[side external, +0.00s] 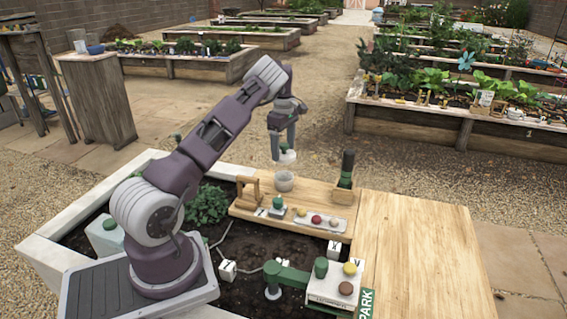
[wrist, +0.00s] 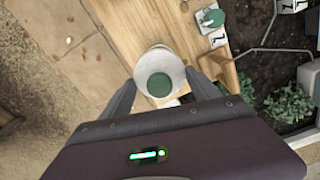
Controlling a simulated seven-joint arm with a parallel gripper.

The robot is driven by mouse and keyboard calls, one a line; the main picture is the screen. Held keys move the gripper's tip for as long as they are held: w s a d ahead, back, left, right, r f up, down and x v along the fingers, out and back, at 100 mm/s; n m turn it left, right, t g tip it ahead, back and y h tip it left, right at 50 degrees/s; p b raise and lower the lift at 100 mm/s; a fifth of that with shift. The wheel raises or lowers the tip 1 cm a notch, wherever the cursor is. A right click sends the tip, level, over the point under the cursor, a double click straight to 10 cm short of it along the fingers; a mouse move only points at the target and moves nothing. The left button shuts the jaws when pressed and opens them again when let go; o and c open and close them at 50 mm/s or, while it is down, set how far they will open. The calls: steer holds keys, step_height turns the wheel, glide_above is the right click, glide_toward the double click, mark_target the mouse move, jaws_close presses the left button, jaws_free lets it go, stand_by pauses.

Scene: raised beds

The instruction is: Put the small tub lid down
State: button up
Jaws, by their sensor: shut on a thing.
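The small tub lid (side external: 288,158) is a white disc with a green knob. My gripper (side external: 284,148) is shut on it from above and holds it in the air. In the wrist view the lid (wrist: 146,68) sits between the fingers, its round green knob facing the camera. A small pale grey tub (side external: 284,182) stands on the wooden board, just below the lid in the side view, with a gap between them. In the wrist view the lid hides most of what is beneath it, so I cannot tell how well the two line up.
On the board (side external: 262,212) are a wooden stand (side external: 247,190), a white block with a green knob (side external: 277,207), a tray of coloured balls (side external: 318,222) and a dark green bottle (side external: 347,165). A bare wooden tabletop (side external: 420,250) lies to the right.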

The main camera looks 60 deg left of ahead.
glide_above(312, 193)
step_height(312, 193, down, 3)
step_height(312, 193, down, 10)
steer(key=shift+f, duration=0.1)
steer(key=o, duration=1.3)
